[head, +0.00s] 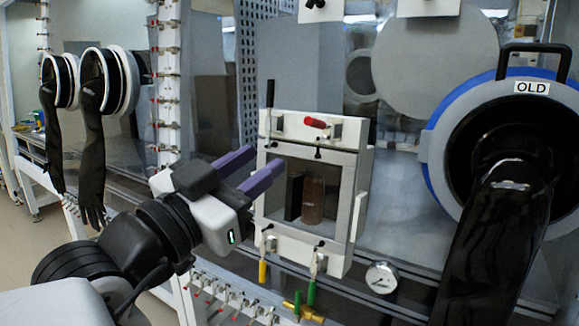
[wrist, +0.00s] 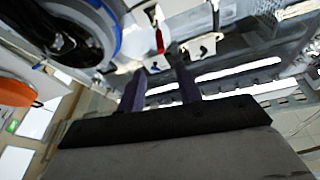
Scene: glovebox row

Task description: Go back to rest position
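My gripper (head: 264,160) is in the middle of the head view, in front of the left side of a small framed hatch. Its two purple fingers stand apart and point up and to the right. In the wrist view the fingers of my gripper (wrist: 160,68) are also spread, with nothing held between them. Whether the fingertips touch the hatch frame cannot be told.
The small white-framed hatch (head: 282,258) shows a brown bottle (head: 313,201) behind its window. A blue-rimmed port (head: 436,150) labelled OLD with a black glove (head: 490,255) is at the right. Black gloves (head: 91,150) hang at the left. A gauge (head: 381,278) and valve handles (head: 311,292) sit below.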

